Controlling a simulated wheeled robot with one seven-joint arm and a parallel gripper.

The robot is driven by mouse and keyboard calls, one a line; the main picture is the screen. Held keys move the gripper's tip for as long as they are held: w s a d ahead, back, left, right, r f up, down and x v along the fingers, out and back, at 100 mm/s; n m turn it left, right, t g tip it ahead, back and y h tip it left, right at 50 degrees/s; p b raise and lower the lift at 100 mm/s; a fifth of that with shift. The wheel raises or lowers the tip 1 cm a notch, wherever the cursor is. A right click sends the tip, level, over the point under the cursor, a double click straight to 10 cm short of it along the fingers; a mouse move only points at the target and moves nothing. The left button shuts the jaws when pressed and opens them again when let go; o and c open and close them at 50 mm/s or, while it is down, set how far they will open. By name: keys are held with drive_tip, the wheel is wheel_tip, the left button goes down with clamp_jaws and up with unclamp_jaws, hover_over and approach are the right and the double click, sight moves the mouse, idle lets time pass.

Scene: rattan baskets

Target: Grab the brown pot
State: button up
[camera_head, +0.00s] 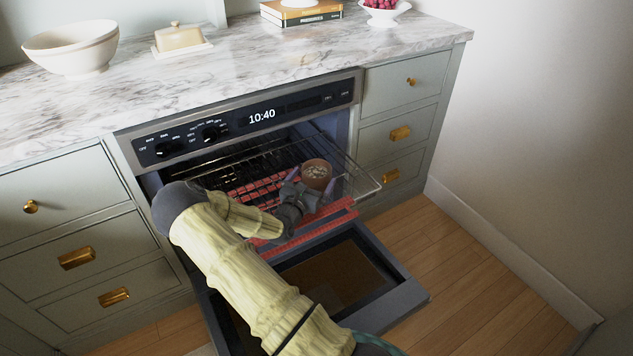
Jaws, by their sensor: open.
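A small brown pot (316,175) with pale, speckled contents stands upright on the pulled-out wire rack of the open oven. My gripper (309,192) is at the near side of the pot, with its fingers spread on either side of the pot's lower part. The fingertips are small and partly hidden by the gripper body, so I cannot tell whether they touch the pot. My arm reaches in from the bottom of the picture.
The oven rack (362,188) sticks out above the lowered oven door (400,299). Red-lit bars show around the rack. The marble counter (250,55) above holds white bowls (72,49), a butter dish (180,38) and books (300,14). Wooden floor (470,270) is clear at right.

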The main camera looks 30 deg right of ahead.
sight(322, 163)
drive_tip(key=x, duration=0.3)
drive_tip(key=shift+w+d+f+b, duration=0.15)
drive_tip(key=shift+w+d+b, duration=0.05)
drive_tip(key=shift+b, duration=0.15)
drive_tip(key=c, duration=1.4)
drive_tip(key=shift+r, duration=0.25)
wheel_tip(322, 163, up, 10)
drive_tip(key=p, duration=0.3)
drive_tip(key=shift+f, duration=0.1)
